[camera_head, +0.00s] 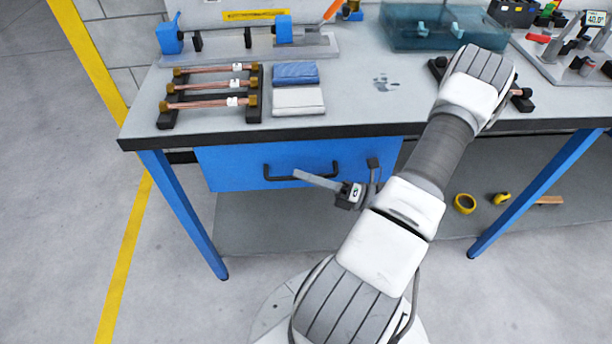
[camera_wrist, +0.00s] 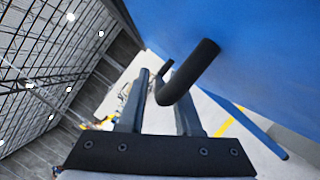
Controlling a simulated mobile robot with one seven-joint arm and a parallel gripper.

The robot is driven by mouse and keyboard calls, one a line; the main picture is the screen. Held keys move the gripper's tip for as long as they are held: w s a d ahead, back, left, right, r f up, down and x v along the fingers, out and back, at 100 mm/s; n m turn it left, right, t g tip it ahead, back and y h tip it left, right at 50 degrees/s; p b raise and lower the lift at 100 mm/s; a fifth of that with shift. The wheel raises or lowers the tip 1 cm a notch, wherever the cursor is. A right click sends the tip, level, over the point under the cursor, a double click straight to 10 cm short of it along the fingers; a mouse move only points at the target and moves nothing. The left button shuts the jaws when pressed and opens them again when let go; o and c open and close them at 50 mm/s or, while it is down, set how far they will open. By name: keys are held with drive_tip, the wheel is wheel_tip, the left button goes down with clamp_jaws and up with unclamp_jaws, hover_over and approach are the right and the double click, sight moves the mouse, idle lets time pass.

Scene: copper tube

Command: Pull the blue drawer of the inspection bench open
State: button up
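The blue drawer (camera_head: 230,167) sits under the left part of the bench top, and its front looks flush and closed. Its black bar handle (camera_head: 285,177) runs across the front. My gripper (camera_head: 308,178) is in front of the drawer, by the right part of the handle. In the wrist view, the blue drawer front (camera_wrist: 250,50) fills the upper right. The handle (camera_wrist: 190,72) comes off it and its bend shows between the two grey fingers of my gripper (camera_wrist: 160,90). The fingers are apart. I cannot tell whether either finger touches the handle.
The inspection bench (camera_head: 365,110) carries a rack of copper tubes (camera_head: 210,103), blue and white cloths (camera_head: 297,88) and a teal translucent bin (camera_head: 440,25). Blue legs (camera_head: 185,215) stand at the sides. Yellow tape rolls (camera_head: 465,203) lie on the lower shelf. Floor in front is clear.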

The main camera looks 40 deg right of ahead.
clamp_jaws()
idle(1.2)
